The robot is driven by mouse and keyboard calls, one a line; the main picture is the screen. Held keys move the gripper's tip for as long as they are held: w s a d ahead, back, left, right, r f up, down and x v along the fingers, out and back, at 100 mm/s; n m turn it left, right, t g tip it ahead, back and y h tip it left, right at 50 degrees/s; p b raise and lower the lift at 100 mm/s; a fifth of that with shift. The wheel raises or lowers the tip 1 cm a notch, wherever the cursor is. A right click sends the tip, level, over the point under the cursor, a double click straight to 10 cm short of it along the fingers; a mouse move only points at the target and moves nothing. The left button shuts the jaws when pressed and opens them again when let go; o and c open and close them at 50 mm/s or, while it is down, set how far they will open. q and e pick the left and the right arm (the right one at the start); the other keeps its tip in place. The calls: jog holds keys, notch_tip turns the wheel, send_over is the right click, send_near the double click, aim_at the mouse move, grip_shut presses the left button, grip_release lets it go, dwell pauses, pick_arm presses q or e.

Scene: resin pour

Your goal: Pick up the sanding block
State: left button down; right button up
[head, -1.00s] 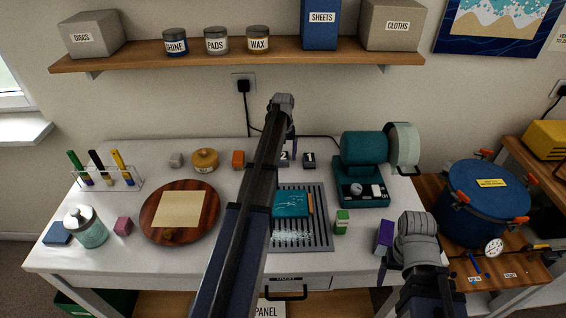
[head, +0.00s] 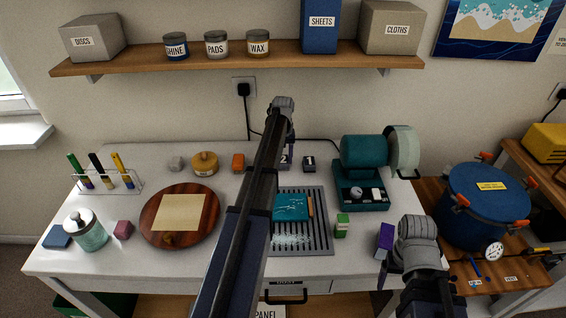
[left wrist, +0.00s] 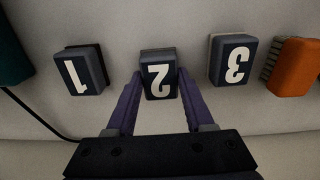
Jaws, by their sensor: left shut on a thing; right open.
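Several dark blocks with white numbers stand at the back of the white bench. In the left wrist view, block 2 (left wrist: 159,76) sits between the two purple fingers of my left gripper (left wrist: 159,84), which is shut on it. Block 1 (left wrist: 80,72) is to its left and block 3 (left wrist: 232,60) to its right, both apart from the fingers. In the head view, block 2 (head: 284,160) shows partly beside my left arm, block 1 (head: 309,163) shows clear, and block 3 is hidden.
A slotted grey tray (head: 318,240) with a teal panel (head: 291,207) lies in front. A round wooden board (head: 152,222) is at left. A shelf (head: 240,58) hangs above.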

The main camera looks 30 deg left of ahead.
aim_at(283, 160)
pick_arm(q)
jog(key=shift+r, duration=0.15)
jog(key=shift+s+d+r+p, duration=0.1)
jog(key=shift+s+r+p, duration=0.1)
jog(key=shift+r+p, duration=0.45)
notch_tip(283, 160, up, 6)
jog(key=p, duration=0.6)
jog(key=shift+f, duration=0.2)
jog(key=s+d, duration=0.3)
jog(key=s, duration=0.2)
jog(key=s+d, duration=0.3)
jog(key=s, duration=0.3)
jog(key=s+d, duration=0.4)
jog(key=s, duration=0.1)
jog(key=shift+s+d+f, duration=0.1)
jog(key=shift+s, duration=0.25)
